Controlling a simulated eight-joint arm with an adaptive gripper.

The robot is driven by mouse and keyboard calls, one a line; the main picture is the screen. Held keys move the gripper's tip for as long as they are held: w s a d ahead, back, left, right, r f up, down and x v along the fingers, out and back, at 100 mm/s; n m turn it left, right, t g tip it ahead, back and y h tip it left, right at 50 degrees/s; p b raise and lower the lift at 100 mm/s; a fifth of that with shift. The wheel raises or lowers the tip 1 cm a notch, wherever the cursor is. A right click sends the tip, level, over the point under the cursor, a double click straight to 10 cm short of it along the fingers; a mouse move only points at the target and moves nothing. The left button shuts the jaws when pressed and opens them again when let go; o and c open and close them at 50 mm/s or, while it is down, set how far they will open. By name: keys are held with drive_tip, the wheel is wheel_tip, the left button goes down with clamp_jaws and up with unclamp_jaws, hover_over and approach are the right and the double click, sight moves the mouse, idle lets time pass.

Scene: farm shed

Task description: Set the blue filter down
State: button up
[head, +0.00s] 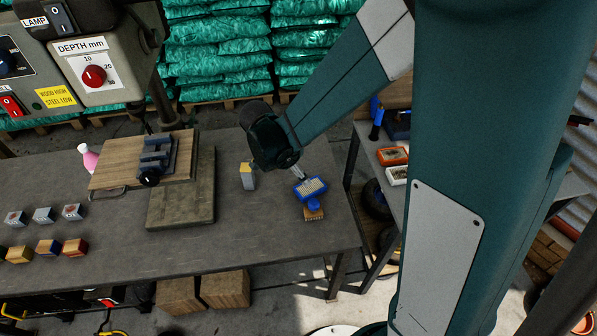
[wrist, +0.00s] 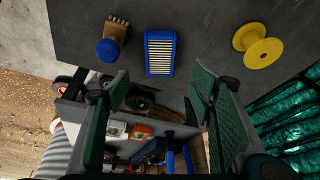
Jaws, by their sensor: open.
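The blue filter (head: 312,188), a blue frame with pale pleats, lies near the right end of the grey workbench (head: 280,240). It also shows in the wrist view (wrist: 160,53), pleats facing the camera, and appears to rest on the bench top. My gripper (head: 302,178) is just above and behind it in the head view. In the wrist view the fingers (wrist: 158,88) are spread wide with nothing between them, and the filter lies beyond their tips. The gripper's fingers are small and partly hidden in the head view.
A brush with a blue knob (wrist: 107,49) lies close beside the filter; a yellow spool (wrist: 257,45) is on its other side. A yellow-topped block (head: 247,175) stands left of my gripper. A side table holds an orange box (head: 393,155) and a white box (head: 397,175).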

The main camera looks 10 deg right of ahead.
idle(0.6)
drive_tip(key=s+d+r+n+t+y, duration=0.2)
drive_tip(key=s+d+r+n, duration=0.3)
drive_tip(key=s+r, duration=0.4)
drive_tip(key=s+d+r+n+t+y, duration=0.2)
drive_tip(key=s+d+r+n, duration=0.4)
drive_tip(key=r, duration=0.6)
drive_tip(key=s+n+t, duration=0.1)
drive_tip(key=s+n, duration=0.1)
drive_tip(key=s, duration=0.1)
drive_tip(key=shift+s+r+n+t, duration=0.25)
drive_tip(key=shift+r+n+t, duration=0.05)
